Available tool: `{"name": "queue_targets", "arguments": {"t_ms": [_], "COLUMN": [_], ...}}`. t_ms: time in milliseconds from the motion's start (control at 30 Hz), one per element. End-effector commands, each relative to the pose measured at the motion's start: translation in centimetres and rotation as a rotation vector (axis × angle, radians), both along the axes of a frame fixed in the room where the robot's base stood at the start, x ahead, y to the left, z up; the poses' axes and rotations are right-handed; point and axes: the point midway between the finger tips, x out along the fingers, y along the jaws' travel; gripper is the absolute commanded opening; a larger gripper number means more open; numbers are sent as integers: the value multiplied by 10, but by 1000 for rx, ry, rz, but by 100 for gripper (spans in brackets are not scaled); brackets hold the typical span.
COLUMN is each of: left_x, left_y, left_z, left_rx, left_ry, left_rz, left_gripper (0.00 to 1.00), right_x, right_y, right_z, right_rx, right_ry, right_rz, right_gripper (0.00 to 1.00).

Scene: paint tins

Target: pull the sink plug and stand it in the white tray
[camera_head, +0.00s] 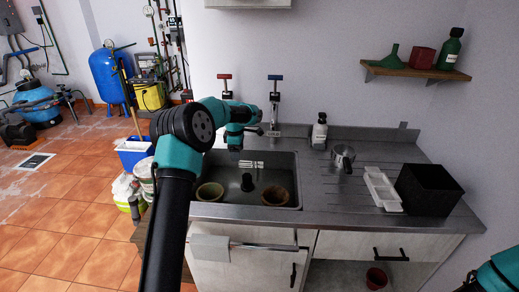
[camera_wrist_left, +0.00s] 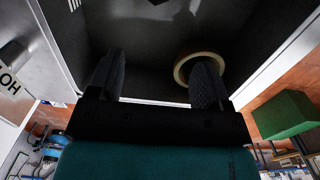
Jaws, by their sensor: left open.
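The black sink plug (camera_head: 247,182) stands in the steel sink basin (camera_head: 224,166), between two brown round pots. The white tray (camera_head: 382,190) lies on the draining board, right of the sink. My left gripper (camera_head: 236,147) is above the back left of the basin, pointing down, apart from the plug. In the left wrist view the left gripper (camera_wrist_left: 159,62) is open with nothing between its fingers. A dark shape at the top edge of that view is cut off, and I cannot tell what it is. My right gripper is out of view.
The pots (camera_head: 209,192) and (camera_head: 275,196) flank the plug. The tap (camera_head: 274,105) rises behind the basin. A bottle (camera_head: 320,131), a metal cup (camera_head: 343,158) and a black box (camera_head: 428,190) stand on the counter. The board left of the tray is partly clear.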

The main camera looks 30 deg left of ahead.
Motion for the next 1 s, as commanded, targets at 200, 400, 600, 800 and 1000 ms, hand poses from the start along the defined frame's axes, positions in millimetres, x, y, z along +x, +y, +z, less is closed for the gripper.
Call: {"name": "queue_targets", "arguments": {"t_ms": [200, 400, 600, 800, 1000], "left_x": [16, 16, 16, 15, 15], "left_y": [-19, -19, -18, -18, -18], "left_z": [8, 8, 4, -13, -43], "left_rx": [28, 28, 27, 26, 26], "left_ry": [19, 19, 20, 20, 21], "left_rz": [21, 21, 21, 21, 20], "left_gripper": [72, 72, 72, 72, 72], "right_x": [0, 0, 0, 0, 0], "right_y": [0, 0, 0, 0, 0], "right_z": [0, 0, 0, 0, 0], "right_rx": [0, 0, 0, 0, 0], "right_ry": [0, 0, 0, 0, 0], "right_rz": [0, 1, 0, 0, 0], "right_gripper": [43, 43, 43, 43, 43]}}
